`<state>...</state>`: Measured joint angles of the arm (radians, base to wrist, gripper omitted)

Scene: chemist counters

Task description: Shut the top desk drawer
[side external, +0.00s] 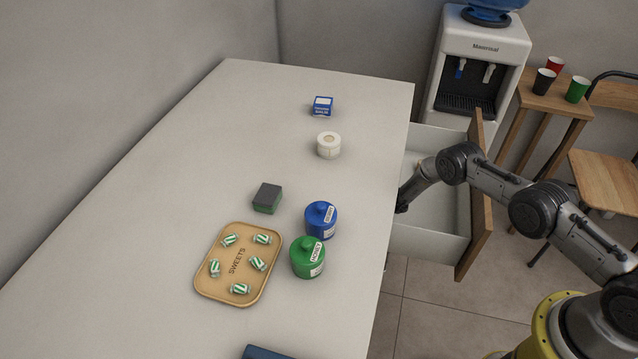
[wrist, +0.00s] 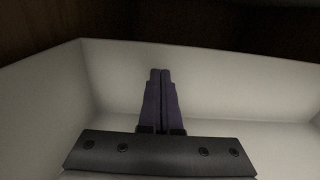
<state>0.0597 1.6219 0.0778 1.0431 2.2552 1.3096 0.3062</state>
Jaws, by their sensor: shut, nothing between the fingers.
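The desk drawer (side external: 436,246) is pulled well out from the right side of the desk, with white walls and a wooden front (side external: 480,190). My arm reaches over the wooden front, and my gripper (side external: 401,207) is low by the desk's right edge, over or inside the drawer. In the wrist view my gripper (wrist: 160,72) has its two dark fingers together with nothing between them. White drawer walls (wrist: 225,88) surround the fingers there, and a dark wooden surface (wrist: 40,32) lies beyond. I cannot tell whether the fingers touch the drawer.
The desk top (side external: 150,190) holds a tray of sweets (side external: 214,292), a blue jar (side external: 321,222), a green jar (side external: 306,262), a sponge (side external: 267,198), a white roll (side external: 328,146) and a blue box (side external: 322,106). A water dispenser (side external: 480,60) stands behind the drawer. A wooden chair (side external: 607,177) is at right.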

